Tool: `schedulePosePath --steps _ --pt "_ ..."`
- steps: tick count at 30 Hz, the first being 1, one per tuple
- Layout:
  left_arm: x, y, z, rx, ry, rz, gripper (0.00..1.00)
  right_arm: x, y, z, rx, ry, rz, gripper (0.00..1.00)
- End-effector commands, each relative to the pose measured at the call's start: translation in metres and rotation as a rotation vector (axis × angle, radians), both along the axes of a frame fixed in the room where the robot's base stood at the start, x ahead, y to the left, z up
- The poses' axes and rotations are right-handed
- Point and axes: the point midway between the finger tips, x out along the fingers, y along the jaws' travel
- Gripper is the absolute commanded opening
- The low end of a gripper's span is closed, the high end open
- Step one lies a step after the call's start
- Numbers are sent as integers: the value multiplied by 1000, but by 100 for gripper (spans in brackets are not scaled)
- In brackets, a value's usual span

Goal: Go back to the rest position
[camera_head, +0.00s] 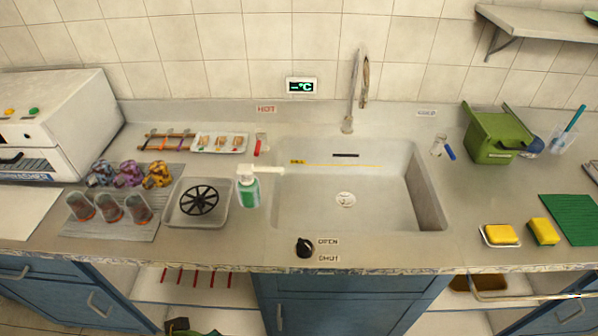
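Neither of my grippers shows in the head view, so their state cannot be seen. The task names no object. The view looks over a grey counter (290,258) with a sink (385,205) in its middle. No arm of mine is seen over the counter or the sink.
A white oven-like box (60,120) stands at the left. Cups (108,208), a tray with a black wheel-shaped piece (198,200) and a soap bottle (248,188) stand left of the sink. A tall faucet (350,95), green bin (495,135) and yellow sponges (502,234) are also present.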

Motion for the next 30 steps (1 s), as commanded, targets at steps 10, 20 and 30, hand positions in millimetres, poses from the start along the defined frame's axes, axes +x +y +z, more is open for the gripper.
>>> schedulePosePath --steps 10,20,30 --pt "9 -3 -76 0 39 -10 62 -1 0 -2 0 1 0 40" --pt "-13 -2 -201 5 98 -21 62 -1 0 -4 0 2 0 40" --pt "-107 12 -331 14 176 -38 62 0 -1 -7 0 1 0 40"
